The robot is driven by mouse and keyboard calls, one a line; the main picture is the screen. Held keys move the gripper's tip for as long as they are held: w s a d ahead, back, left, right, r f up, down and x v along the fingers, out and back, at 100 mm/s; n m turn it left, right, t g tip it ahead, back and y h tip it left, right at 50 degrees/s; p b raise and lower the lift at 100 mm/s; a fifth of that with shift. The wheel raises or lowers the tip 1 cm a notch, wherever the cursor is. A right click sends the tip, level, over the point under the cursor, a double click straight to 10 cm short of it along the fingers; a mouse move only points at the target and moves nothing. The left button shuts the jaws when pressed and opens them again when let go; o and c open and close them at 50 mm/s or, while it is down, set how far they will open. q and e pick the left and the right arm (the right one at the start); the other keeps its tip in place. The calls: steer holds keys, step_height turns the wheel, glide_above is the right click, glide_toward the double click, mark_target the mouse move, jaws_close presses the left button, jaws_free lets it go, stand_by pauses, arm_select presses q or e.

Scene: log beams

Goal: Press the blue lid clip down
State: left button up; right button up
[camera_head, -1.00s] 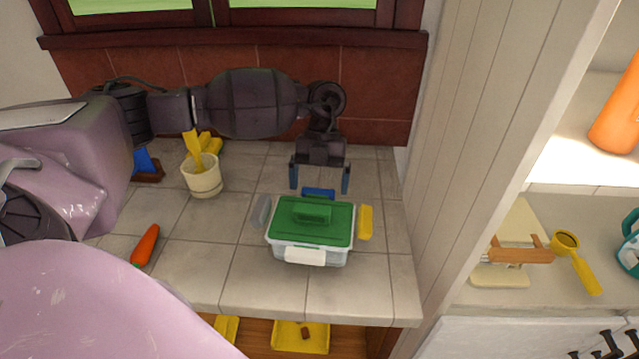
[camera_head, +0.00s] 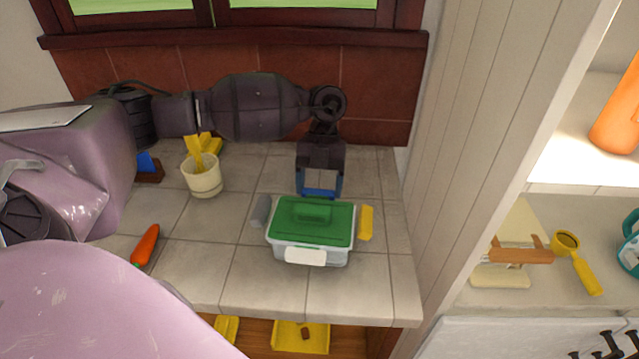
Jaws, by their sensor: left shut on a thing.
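A clear box (camera_head: 281,251) with a green lid (camera_head: 313,219) sits on the tiled counter. The blue lid clip (camera_head: 319,183) is at the lid's back edge, mostly covered by my gripper. My left gripper (camera_head: 319,191) points down behind the box and is shut on the blue clip. A grey clip (camera_head: 261,210) sticks out on the left side, and a yellow clip (camera_head: 365,222) on the right. A white clip (camera_head: 305,256) is at the front. My right gripper is not in view.
A cream cup (camera_head: 203,180) with yellow items stands to the left. A carrot (camera_head: 146,243) lies at the front left. A white panelled wall (camera_head: 465,120) bounds the counter on the right. Tiles around the box are clear.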

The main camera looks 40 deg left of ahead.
arm_select(q)
steer(key=shift+f+g, duration=0.1)
steer(key=shift+g, duration=0.2)
steer(key=o, duration=0.9)
steer(key=shift+o, duration=0.2)
steer(key=v, duration=1.1)
steer(key=shift+a+f, duration=0.1)
